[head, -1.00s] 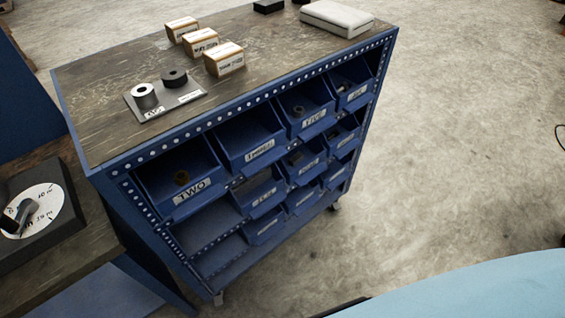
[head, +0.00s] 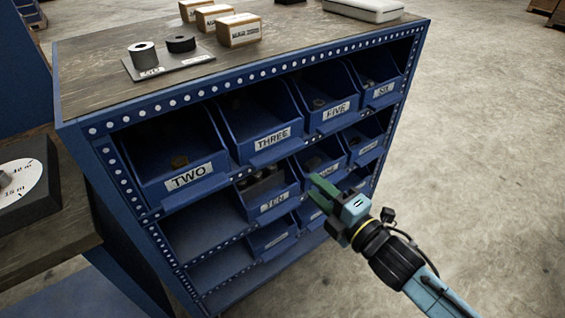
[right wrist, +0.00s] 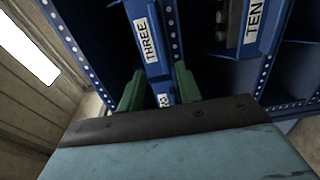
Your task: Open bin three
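Bin THREE (head: 262,135) is a blue open-front bin in the top row of the blue rack, between bins TWO and FIVE. It sits in its slot, level with its neighbours. Its label also shows in the right wrist view (right wrist: 148,42), turned sideways. My right gripper (head: 318,188) is in front of the rack, below and right of bin THREE and apart from it. In the right wrist view its two green fingers (right wrist: 158,92) are spread with a gap between them and nothing held. My left gripper is not in view.
Bin TWO (head: 180,172) and bin FIVE (head: 328,106) flank it; bin TEN (head: 268,196) is below. Small boxes (head: 238,30) and a plate with two cylinders (head: 168,62) stand on the rack top. Open floor (head: 490,150) lies to the right.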

